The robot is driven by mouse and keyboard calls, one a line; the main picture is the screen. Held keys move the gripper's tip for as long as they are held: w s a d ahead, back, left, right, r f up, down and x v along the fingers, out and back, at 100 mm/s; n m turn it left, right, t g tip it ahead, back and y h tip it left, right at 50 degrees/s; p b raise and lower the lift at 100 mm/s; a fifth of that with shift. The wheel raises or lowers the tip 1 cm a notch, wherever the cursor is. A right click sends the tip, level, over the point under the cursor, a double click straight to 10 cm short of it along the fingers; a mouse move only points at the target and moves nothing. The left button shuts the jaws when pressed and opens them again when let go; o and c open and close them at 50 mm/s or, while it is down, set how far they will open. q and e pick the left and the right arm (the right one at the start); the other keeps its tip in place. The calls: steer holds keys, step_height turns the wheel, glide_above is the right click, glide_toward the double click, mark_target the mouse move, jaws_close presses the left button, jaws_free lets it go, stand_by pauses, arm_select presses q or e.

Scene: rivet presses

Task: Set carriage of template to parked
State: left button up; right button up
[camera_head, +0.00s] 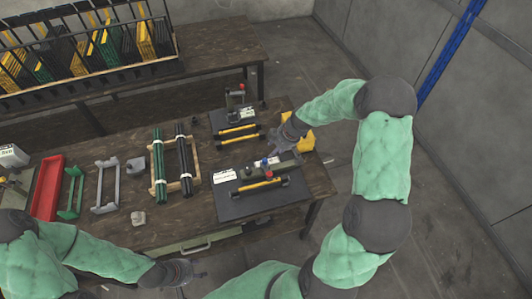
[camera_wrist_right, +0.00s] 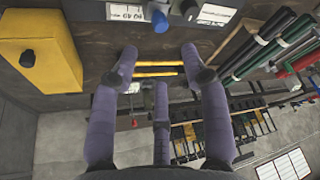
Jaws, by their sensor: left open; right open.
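Two dark fixtures with yellow strips stand at the right of the table. The rear one (camera_head: 238,130) has an upright post and a white label. The front one (camera_head: 258,184) has a long grey bar, with blue and red knobs on top. I cannot tell which is the template, or its carriage position. My right gripper (camera_head: 293,131) is open and empty beside the rear fixture, by a yellow box. In the right wrist view its spread fingers (camera_wrist_right: 159,67) frame yellow strips, with a blue knob (camera_wrist_right: 160,17) beyond. My left gripper (camera_head: 180,273) is open near the table's front edge.
The yellow box (camera_head: 303,139) with a dark knob is close to my right gripper. Green and black rods (camera_head: 159,168) lie on a wooden rack. A red tray (camera_head: 47,187) and grey frame (camera_head: 106,186) are farther left. A rack of panels (camera_head: 90,45) stands behind.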

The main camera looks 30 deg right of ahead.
mark_target(266, 160)
steer(key=x, duration=1)
steer(key=shift+w+a+f, duration=0.1)
steer(key=shift+w+f, duration=0.05)
steer(key=shift+f, duration=0.2)
steer(key=shift+b, duration=0.35)
jaws_close()
